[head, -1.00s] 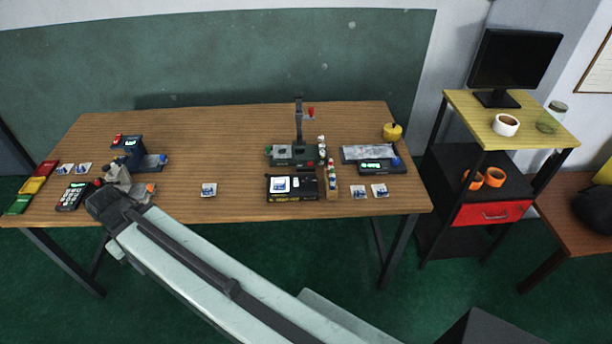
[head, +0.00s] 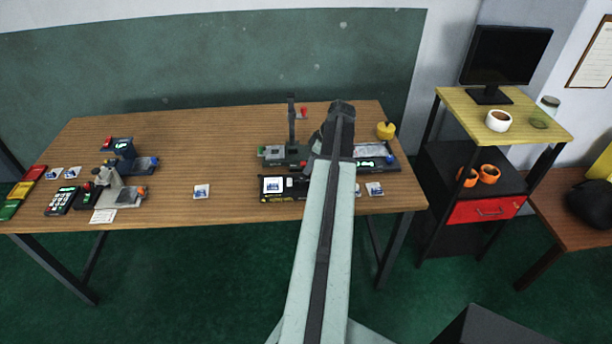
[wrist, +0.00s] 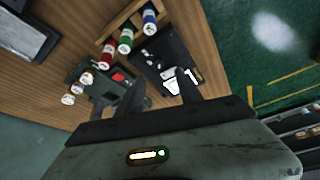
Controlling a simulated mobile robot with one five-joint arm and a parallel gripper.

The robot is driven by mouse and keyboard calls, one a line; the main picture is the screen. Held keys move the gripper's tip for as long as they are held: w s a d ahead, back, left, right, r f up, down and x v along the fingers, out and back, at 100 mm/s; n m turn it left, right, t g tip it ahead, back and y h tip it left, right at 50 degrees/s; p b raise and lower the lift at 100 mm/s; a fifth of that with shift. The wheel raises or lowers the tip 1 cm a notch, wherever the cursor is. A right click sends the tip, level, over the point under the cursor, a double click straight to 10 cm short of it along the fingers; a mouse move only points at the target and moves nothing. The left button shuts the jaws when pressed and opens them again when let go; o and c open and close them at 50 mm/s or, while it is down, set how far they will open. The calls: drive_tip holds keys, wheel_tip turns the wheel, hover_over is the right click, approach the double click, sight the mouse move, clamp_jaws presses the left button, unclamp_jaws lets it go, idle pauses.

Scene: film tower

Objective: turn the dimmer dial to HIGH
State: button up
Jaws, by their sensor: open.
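A low light panel (head: 370,152) with a green-lit display stands at the right of the table, partly behind my arm. A small blue knob (head: 391,160) shows at its right end; I cannot tell for certain that this is the dimmer dial, and no HIGH mark is readable. My gripper is over the right part of the table, its fingers hidden in the head view. In the wrist view my gripper (wrist: 137,85) has its two dark fingers apart, nothing visibly held between them. A pale panel (wrist: 28,38) shows at the upper left there, its knob out of sight.
A black box (head: 283,188) sits near the front edge. A yellow round object (head: 386,130) stands behind the panel. The table middle is mostly clear.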

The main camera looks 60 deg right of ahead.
sight(302, 179)
drive_tip(key=b+x, duration=0.3)
drive_tip(key=x, duration=0.1)
drive_tip(key=b+x, duration=0.4)
drive_tip(key=shift+s+d, duration=0.2)
drive_tip(key=shift+r, duration=0.1)
